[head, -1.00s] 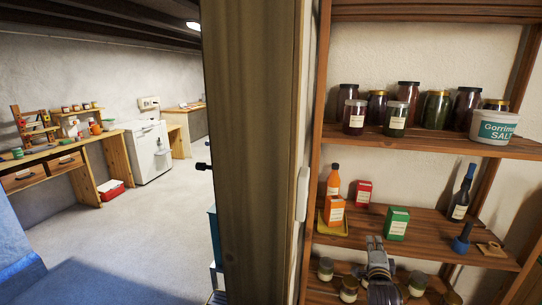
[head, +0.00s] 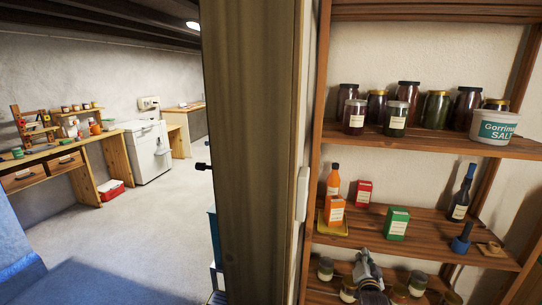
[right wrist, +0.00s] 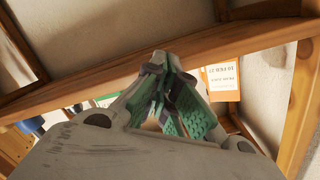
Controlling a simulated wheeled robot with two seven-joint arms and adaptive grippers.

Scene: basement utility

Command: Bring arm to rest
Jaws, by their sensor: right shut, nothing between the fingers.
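My right gripper (head: 367,264) is low at the front of the shelf unit in the head view, in front of the lowest visible shelf. It is shut and empty. In the right wrist view its green-padded fingers (right wrist: 165,62) meet at the tips, close to a wooden shelf edge (right wrist: 200,42); I cannot tell whether they touch it. My left gripper is not in view.
The middle shelf (head: 420,236) holds an orange bottle (head: 333,179), an orange box (head: 335,209), a red box (head: 363,193), a green box (head: 396,223) and a dark bottle (head: 461,194). Small jars (head: 417,283) flank the gripper below. A thick post (head: 252,150) stands left.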

